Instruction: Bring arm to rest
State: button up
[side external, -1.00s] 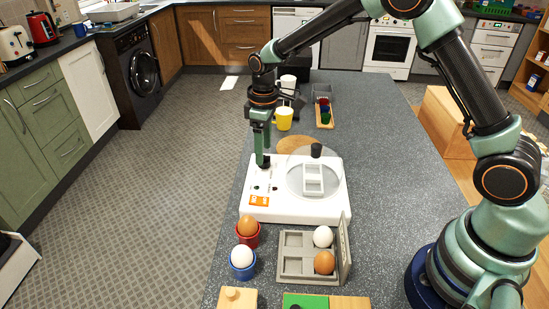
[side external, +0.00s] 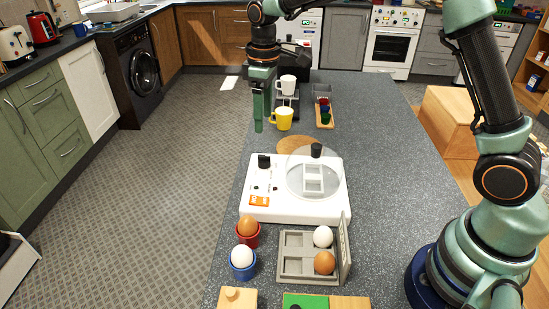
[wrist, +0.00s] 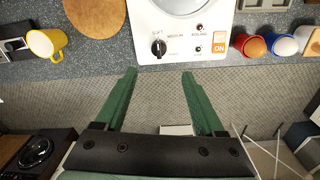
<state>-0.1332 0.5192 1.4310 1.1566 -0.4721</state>
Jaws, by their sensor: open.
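My gripper (side external: 262,122) hangs fingers down at the left edge of the counter, behind the white egg cooker (side external: 328,205) and left of the yellow mug. In the wrist view my gripper (wrist: 160,72) has its two green fingers apart with nothing between them. The cooker's black knob (wrist: 158,46) lies beyond the fingertips there, clear of them. The cooker has a clear round lid with a black handle (side external: 316,150) and an orange ON label (side external: 259,201).
Behind the cooker are a yellow mug (side external: 283,118), a white mug (side external: 288,85) and a round wooden board (side external: 297,145). In front are a red egg cup (side external: 248,240), a blue egg cup (side external: 243,270) and a grey egg tray (side external: 296,273). The counter's right side is clear.

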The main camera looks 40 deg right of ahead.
jog(key=s+d+r+m+t, duration=0.2)
jog(key=s+d+r+m, duration=0.15)
jog(key=s+r, duration=0.5)
jog(key=s+d+m+t, duration=0.3)
jog(key=s, duration=0.8)
jog(key=shift+f, duration=0.35)
jog(key=shift+m, duration=0.25)
